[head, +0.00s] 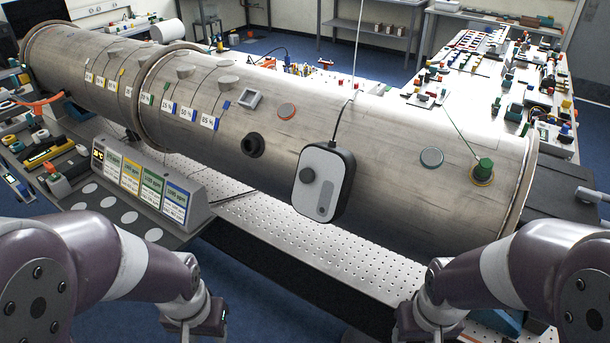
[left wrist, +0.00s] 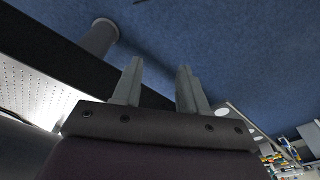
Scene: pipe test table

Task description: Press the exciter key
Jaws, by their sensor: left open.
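A white and dark-grey hand box (head: 323,182) hangs on a black cable against the front of the large metal pipe (head: 400,150). It has a round dark knob and a lighter oblong panel on its face; I cannot tell for sure which part is the exciter key. My left gripper is open and empty in the left wrist view (left wrist: 160,68), over blue floor beside the table edge. In the head view my left wrist is low left, well below and left of the box. My right wrist is low right, with its fingertips hidden.
A console with coloured display panels (head: 145,185) stands left of the box, in front of the pipe. A perforated metal shelf (head: 270,215) runs below the pipe. Side benches hold many small parts.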

